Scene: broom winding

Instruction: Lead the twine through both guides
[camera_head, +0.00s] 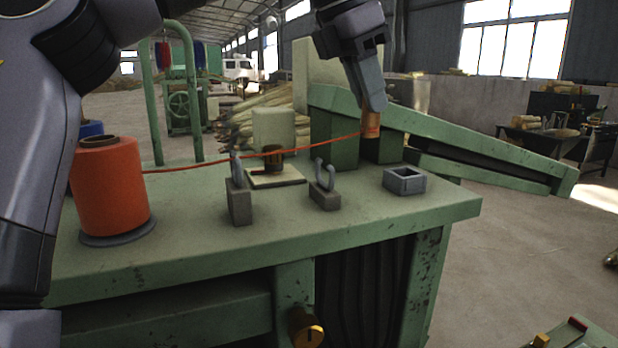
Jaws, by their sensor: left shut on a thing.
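A spool of orange-red twine (110,187) stands on a grey disc at the left of the green bench. My left gripper (374,106) reaches down from the top, shut on the twine's copper-coloured end piece (371,126), above the back of the bench. The twine (205,162) runs from the spool's side, rising rightward to that end piece. The first guide (239,203), a grey block with an upright hook, stands mid-bench. The twine crosses near its top; I cannot tell whether it is inside. The second guide (325,195) stands to its right, with the twine passing above it in the picture.
A grey square holder (404,181) with an open top sits on the right of the bench (300,245). A brown cylinder (273,160) stands on a pale plate behind the guides. A green sloping machine frame (450,128) lies behind.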

